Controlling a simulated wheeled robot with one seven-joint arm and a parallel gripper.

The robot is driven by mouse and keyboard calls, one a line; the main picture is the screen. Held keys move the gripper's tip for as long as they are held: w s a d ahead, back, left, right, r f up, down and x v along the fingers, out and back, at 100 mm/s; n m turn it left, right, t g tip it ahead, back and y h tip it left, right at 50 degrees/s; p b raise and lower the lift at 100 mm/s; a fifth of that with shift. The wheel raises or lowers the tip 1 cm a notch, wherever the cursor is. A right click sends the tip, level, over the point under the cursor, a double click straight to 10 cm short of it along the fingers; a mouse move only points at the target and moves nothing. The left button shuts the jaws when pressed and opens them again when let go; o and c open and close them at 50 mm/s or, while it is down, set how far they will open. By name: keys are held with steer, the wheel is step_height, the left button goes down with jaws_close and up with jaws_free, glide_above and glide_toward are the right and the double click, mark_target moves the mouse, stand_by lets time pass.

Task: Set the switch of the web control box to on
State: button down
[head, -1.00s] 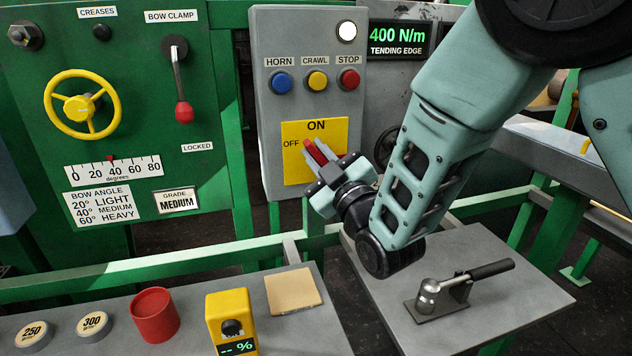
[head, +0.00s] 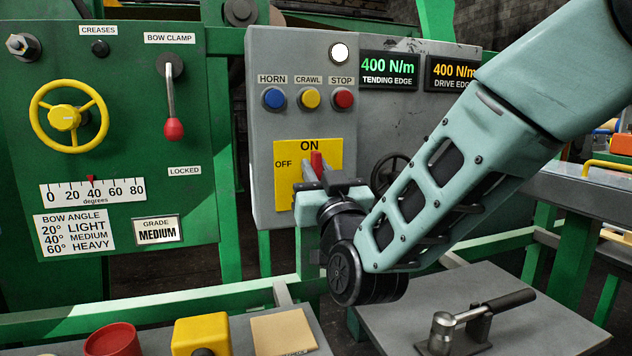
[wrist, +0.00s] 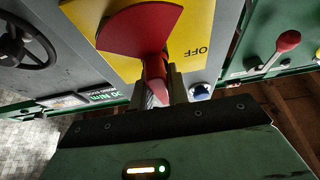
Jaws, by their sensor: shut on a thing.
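The web control box (head: 290,52) is the grey box in the middle of the head view. Its yellow plate (head: 289,180) is marked ON at the top and OFF at the left. The red switch handle (head: 317,162) stands nearly upright, its tip just under the ON label. My gripper (head: 319,181) is shut on the handle from the front and hides the plate's lower part. In the wrist view the red switch (wrist: 140,32) shows large, with its handle between my fingers (wrist: 164,88). The OFF mark shows beside it on the yellow plate (wrist: 197,30).
Blue, yellow and red buttons (head: 310,97) and a white lamp (head: 339,52) sit above the switch. A dark handwheel (head: 392,173) is close right of my gripper. A green rail and a grey shelf with a lever clamp (head: 470,325) lie below.

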steer(key=shift+f, duration=0.15)
steer(key=c, duration=1.4)
jaws_free()
steer(key=shift+o, duration=0.2)
steer(key=b+v, duration=1.2)
steer(key=v, duration=0.5)
steer(key=shift+s, duration=0.25)
steer(key=shift+s+d, duration=0.1)
